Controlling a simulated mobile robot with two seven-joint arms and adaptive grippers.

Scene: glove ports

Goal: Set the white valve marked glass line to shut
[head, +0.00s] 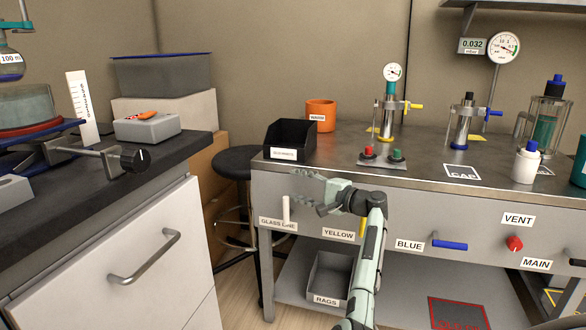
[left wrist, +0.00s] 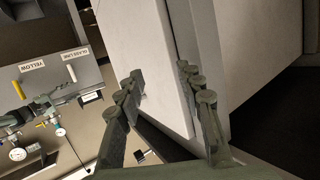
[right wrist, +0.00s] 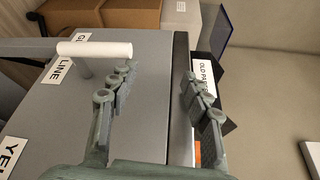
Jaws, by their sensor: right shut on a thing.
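The white valve handle (head: 286,208) stands upright on the bench front, just above the label "GLASS LINE" (head: 277,224). In the right wrist view the white handle (right wrist: 95,49) lies across the picture, left of the fingers. My right gripper (head: 310,188) is at the bench's front edge, up and to the right of the handle. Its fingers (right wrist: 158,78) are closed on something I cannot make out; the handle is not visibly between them. My left gripper (left wrist: 160,80) is outside the head view; its fingers are apart, with a white panel behind the gap.
A black bin (head: 290,142) stands on the bench above the handle. The yellow handle (head: 363,227) and blue handle (head: 449,245) are farther right, beside a red knob (head: 514,243). A stool (head: 240,162) and white drawer cabinet (head: 110,268) stand left.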

